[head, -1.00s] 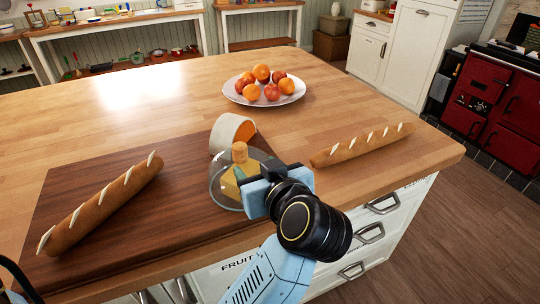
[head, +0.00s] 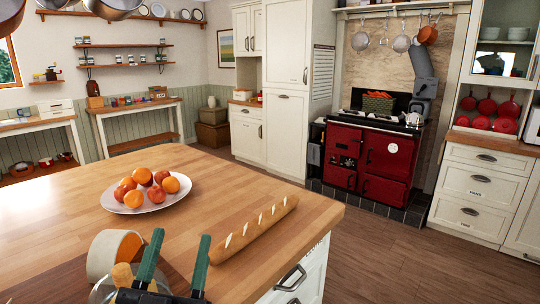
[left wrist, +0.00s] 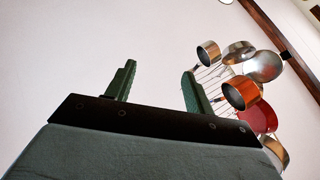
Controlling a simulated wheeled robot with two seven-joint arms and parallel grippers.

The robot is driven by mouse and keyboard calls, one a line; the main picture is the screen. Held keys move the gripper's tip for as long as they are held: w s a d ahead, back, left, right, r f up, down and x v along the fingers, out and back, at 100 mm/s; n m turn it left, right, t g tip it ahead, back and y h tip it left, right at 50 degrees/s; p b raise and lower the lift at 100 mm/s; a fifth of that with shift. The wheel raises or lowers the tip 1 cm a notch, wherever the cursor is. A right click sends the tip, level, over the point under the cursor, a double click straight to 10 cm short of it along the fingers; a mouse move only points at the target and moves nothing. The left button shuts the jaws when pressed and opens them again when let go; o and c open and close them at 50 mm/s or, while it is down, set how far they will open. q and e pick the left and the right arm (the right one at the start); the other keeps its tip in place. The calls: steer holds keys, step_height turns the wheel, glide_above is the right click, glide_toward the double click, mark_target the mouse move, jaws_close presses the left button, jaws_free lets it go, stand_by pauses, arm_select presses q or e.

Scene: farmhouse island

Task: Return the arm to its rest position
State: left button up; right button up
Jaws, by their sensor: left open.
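My left gripper (head: 180,240) is at the bottom of the head view, its two dark green fingers pointing up and spread apart with nothing between them. In the left wrist view the open gripper (left wrist: 158,70) is also empty, with a plain pale wall or ceiling and hanging pans behind it. Just left of the gripper in the head view are a white-rimmed round thing with orange inside (head: 103,254) and a wooden knob (head: 122,276), partly hidden by the gripper. My right gripper is not in view.
The wooden island top (head: 245,210) holds a plate of fruit (head: 108,202) and a baguette (head: 255,228) right of the gripper. Copper and steel pans (left wrist: 262,66) hang overhead. Open floor (head: 400,250) lies right of the island, before the red stove (head: 370,155).

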arm_select(q)
steer(key=s+d+f+m+g+h, duration=0.25)
steer(key=f+g, duration=0.35)
steer(key=f, duration=0.4)
steer(key=s+d+f+m+g+h, duration=0.1)
steer(key=s+f+m+g+h, duration=0.15)
steer(key=f+g, duration=0.5)
steer(key=s+a+f+n+g+y, duration=0.6)
steer(key=s+a+f+g+y, duration=0.2)
steer(key=s+a+f, duration=0.65)
step_height(320, 180, down, 25)
steer(key=d+g, duration=0.1)
steer(key=d, duration=0.1)
steer(key=s+a+f+m+g, duration=0.1)
steer(key=s+a+f, duration=0.2)
steer(key=s+f, duration=1.2)
steer(key=shift+s+f, duration=0.15)
steer(key=shift+s, duration=0.5)
